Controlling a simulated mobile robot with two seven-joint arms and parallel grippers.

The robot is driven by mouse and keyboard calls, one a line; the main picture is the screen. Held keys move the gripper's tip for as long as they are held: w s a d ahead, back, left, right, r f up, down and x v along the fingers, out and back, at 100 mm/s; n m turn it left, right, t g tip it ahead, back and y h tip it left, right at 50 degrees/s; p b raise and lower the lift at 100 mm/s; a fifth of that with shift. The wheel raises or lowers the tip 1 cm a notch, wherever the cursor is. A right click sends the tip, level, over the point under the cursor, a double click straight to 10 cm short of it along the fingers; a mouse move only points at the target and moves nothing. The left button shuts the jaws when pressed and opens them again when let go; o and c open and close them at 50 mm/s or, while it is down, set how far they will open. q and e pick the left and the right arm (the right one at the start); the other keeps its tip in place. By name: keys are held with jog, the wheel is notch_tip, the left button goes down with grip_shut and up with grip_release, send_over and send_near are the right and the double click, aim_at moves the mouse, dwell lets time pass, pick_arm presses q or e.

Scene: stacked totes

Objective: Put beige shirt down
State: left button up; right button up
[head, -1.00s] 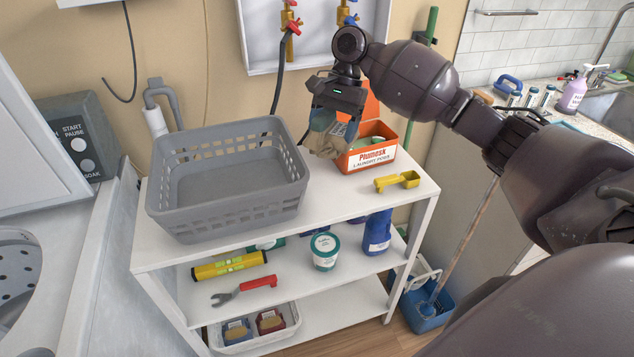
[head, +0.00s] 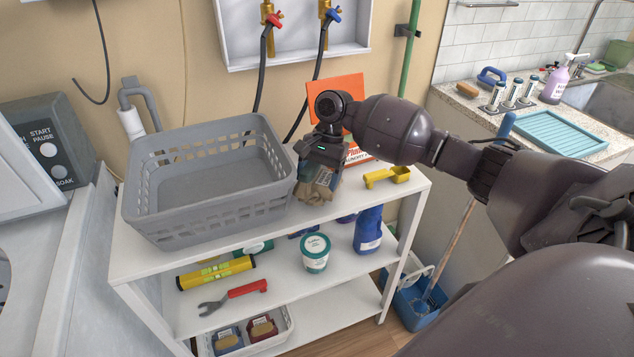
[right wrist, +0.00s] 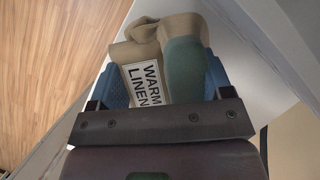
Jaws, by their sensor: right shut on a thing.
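The beige shirt (head: 322,192) is a small crumpled bundle between the fingers of my right gripper (head: 315,179). The gripper points down, low at the white shelf's top (head: 350,200), right of the grey basket. I cannot tell whether the shirt touches the shelf. In the right wrist view, the blue-padded fingers of the gripper (right wrist: 163,85) are on either side of the beige cloth (right wrist: 178,28). A white "WARM LINEN" label and a grey-green part also show between them. My left gripper is not in view.
The grey basket (head: 165,230) looks empty and stands close left of the gripper. An orange laundry box (head: 358,153) is partly hidden behind my arm. Bare shelf shows along the front edge.

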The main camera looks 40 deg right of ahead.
jog(key=shift+f, duration=0.75)
jog(key=o, duration=1.3)
jog(key=shift+o, duration=0.2)
jog(key=shift+r, duration=0.15)
